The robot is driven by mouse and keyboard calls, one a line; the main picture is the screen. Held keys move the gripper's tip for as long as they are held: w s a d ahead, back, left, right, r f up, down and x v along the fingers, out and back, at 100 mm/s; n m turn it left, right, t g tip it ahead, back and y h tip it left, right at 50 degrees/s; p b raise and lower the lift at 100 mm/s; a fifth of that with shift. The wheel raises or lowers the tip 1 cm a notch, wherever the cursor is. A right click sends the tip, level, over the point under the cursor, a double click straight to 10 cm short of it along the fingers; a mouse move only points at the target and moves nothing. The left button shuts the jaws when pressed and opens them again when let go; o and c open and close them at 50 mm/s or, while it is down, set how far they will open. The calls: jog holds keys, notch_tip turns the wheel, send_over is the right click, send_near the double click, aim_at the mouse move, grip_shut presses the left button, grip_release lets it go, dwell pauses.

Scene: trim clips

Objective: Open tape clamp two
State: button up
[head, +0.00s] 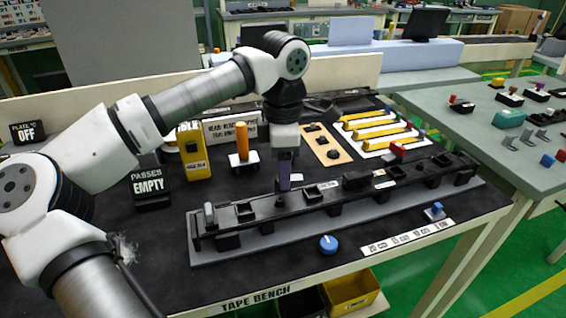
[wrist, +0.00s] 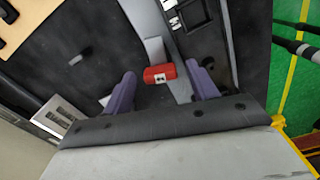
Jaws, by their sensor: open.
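A long black trim strip (head: 345,196) lies on a grey fixture base (head: 262,246) across the bench, with several dark clips along it. My gripper (head: 284,184) points down over the strip, left of its middle. In the wrist view, my gripper (wrist: 163,86) is open, with one purple finger on each side of a small red block (wrist: 159,74) that carries a white mark. The block lies between the fingers with gaps on both sides. I cannot read its mark or tell whether it is clamp two. Another red part (head: 397,150) shows near the strip's right half.
A blue knob (head: 328,244) and a blue-topped switch (head: 436,210) are at the bench front. Behind the strip stand an orange-handled tool (head: 242,142), a yellow device (head: 193,152) and yellow strips (head: 370,131). A grey-green table (head: 475,125) is at right.

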notch_tip(320, 180, up, 14)
dwell(0.6)
jog(key=shift+f, duration=0.1)
